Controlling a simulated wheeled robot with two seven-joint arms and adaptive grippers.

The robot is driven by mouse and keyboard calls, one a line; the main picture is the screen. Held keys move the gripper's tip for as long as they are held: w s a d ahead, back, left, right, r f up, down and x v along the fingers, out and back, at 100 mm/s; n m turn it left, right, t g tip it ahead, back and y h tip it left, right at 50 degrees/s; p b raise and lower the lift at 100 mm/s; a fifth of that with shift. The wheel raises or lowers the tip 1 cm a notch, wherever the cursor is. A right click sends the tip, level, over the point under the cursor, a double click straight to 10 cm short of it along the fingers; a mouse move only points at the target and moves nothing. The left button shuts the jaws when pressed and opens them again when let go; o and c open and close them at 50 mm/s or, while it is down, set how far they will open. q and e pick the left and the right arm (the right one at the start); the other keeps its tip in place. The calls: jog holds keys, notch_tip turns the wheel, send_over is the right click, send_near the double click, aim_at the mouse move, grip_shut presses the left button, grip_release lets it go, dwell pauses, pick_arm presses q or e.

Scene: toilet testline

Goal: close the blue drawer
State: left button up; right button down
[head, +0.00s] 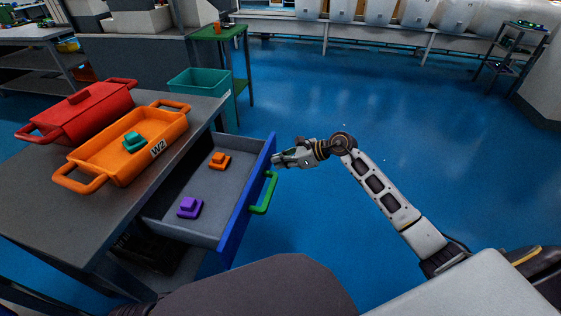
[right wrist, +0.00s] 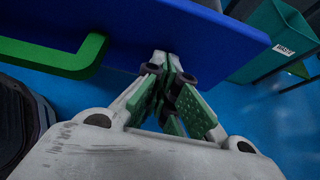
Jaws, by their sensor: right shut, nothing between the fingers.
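The blue drawer (head: 238,212) is pulled out from under the grey table, with its front facing right. Its green handle (head: 264,194) is on the outside of that front. An orange block (head: 220,161) and a purple block (head: 189,208) lie inside. My right gripper (head: 279,160) is shut and empty, at the far end of the drawer front, beyond the handle. In the right wrist view the fingertips (right wrist: 167,62) are at or close to the blue front (right wrist: 190,25); I cannot tell if they touch. The green handle (right wrist: 62,60) is left of them. My left gripper is not in view.
An orange tray (head: 95,160) marked W2 with a teal block, and a red container (head: 80,108), stand on the table. A teal bin (head: 203,88) stands behind the table, near a green side table (head: 222,32). The blue floor to the right is clear.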

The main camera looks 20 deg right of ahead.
aim_at(248, 161)
jog(key=w+a, duration=0.2)
jog(key=a, duration=0.1)
jog(key=w+a, duration=0.2)
jog(key=a, duration=0.1)
jog(key=w+a, duration=0.2)
jog(key=a, duration=0.2)
jog(key=shift+w+r, duration=0.1)
jog(key=shift+w, duration=0.25)
jog(key=w+a, duration=0.2)
jog(key=a, duration=0.1)
jog(key=w+a, duration=0.2)
jog(key=a, duration=0.1)
jog(key=w+a+b, duration=0.1)
jog(key=w+a, duration=0.1)
jog(key=a, duration=0.1)
jog(key=shift+w+a, duration=0.5)
jog(key=shift+a, duration=0.15)
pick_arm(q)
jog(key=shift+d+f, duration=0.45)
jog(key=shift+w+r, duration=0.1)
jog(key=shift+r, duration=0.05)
pick_arm(e)
jog(key=shift+r, duration=0.15)
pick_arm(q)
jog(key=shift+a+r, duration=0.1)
pick_arm(e)
jog(key=shift+d, duration=0.1)
